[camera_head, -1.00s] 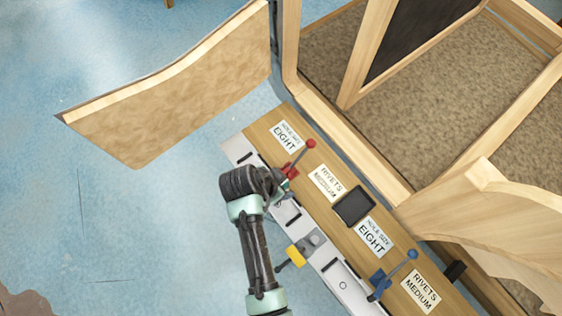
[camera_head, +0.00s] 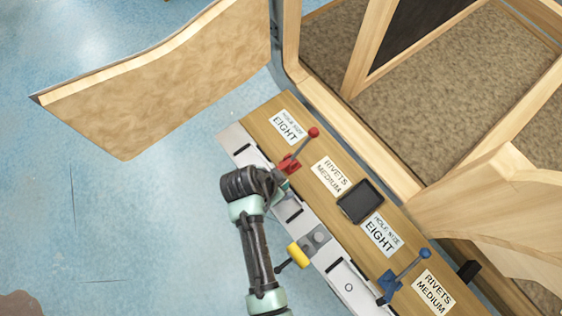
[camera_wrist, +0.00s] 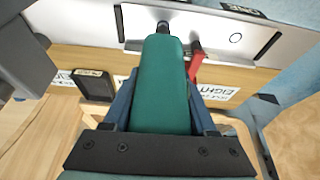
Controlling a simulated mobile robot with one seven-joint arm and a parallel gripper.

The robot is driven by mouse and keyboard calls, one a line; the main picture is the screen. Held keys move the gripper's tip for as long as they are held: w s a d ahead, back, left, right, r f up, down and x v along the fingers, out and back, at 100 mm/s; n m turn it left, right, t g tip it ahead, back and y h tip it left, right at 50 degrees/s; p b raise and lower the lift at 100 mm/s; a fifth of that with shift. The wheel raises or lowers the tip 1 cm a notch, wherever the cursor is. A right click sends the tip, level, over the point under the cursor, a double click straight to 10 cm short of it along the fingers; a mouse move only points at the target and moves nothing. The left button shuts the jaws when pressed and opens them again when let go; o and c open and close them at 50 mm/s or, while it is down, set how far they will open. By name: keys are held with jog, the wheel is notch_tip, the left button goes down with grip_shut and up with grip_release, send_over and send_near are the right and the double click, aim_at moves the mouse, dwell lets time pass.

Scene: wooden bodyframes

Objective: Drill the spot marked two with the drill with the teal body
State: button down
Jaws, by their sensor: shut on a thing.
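The drill with the teal body (camera_wrist: 163,85) fills the middle of the wrist view, its dark tip pointing up the picture, toward the bench's pale metal strip. My gripper (camera_wrist: 163,104) is shut on it, one blue finger on each side. In the head view my gripper (camera_head: 282,186) is over the bench's near edge, just below the red lever tool; my wrist hides most of the drill there. I cannot make out a spot marked two in either view.
Wooden bodyframes (camera_head: 345,120) stand behind. A wooden panel (camera_head: 150,95) stands at left. Blue floor at left is clear.

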jog(key=shift+s+f, duration=0.15)
jog(key=shift+f, duration=0.25)
dwell(1.8)
jog(key=shift+r, duration=0.1)
jog(key=shift+w+f+b, duration=0.2)
jog(key=shift+f+b, duration=0.3)
dwell(0.8)
jog(key=shift+r+p, duration=0.45)
jog(key=shift+r+p, duration=0.35)
jog(key=shift+r+p, duration=0.35)
jog(key=shift+r+p, duration=0.6)
jog(key=shift+p, duration=0.05)
